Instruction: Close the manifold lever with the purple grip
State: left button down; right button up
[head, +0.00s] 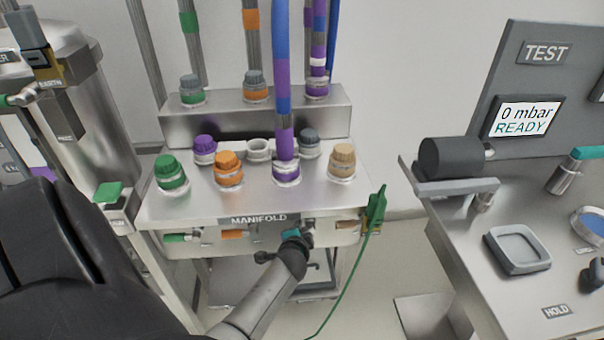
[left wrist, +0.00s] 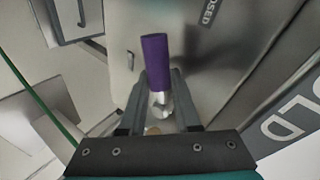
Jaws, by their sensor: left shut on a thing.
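The manifold (head: 231,219) is a steel box with levers along its front face. My left gripper (head: 297,238) is at this front face, right of the orange lever (head: 233,234). In the left wrist view the lever's purple grip (left wrist: 154,60) stands up between the fingers, with its metal stem (left wrist: 160,103) below. The left gripper (left wrist: 160,92) is shut on this lever. In the head view the purple grip is hidden by the gripper. A sign (left wrist: 208,12) reading partly "OSED" is beside it. My right gripper is not in view.
A green lever (head: 180,238) and a tan-orange lever (head: 346,225) sit on the same face. A green tag (head: 377,208) with a thin cable hangs at the right corner. A bench (head: 470,245) with a test panel stands at right. Capped ports and hoses top the manifold.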

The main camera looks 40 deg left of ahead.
pick_arm(q)
jog(key=shift+a+r+m+g+y+p, duration=0.1)
jog(key=shift+r+m+g+y+p, duration=0.45)
jog(key=shift+m+g, duration=0.3)
jog(key=shift+m, duration=0.25)
jog(key=shift+r+y, duration=0.1)
jog(key=shift+y, duration=0.15)
jog(key=c, duration=0.9)
grip_release()
jog(key=shift+s, duration=0.1)
